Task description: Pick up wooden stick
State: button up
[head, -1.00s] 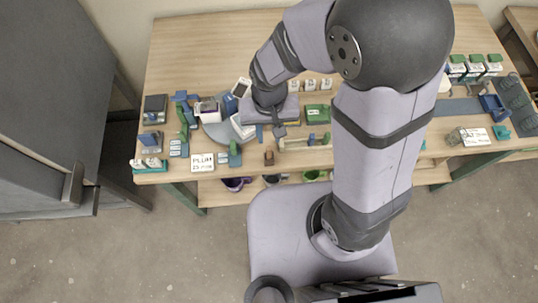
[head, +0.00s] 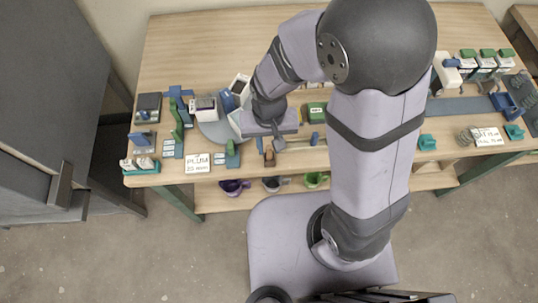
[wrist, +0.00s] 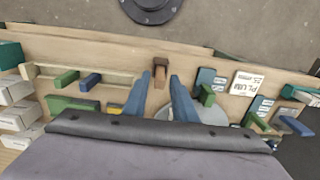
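A long pale wooden strip, which looks like the wooden stick (head: 306,148), lies along the front part of the table in the head view. In the wrist view the stick (wrist: 112,76) runs left from beside my gripper (wrist: 159,80). In the head view my gripper (head: 269,147) is at the stick's left end, above the table's front. A small brown block (wrist: 160,70) shows just beyond the fingertips. I cannot tell if the fingers touch anything.
A PLUM card (head: 197,163), a grey disc (head: 215,131) and blue and green pieces crowd the left. A green box (head: 316,109) stands behind the stick. Several buckets, one purple (head: 234,187), sit on the shelf below. The table's back left is clear.

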grip_shut()
jog(key=shift+r, duration=0.15)
notch_tip(320, 180, up, 7)
jog(key=p, duration=0.7)
jog(key=shift+r, duration=0.15)
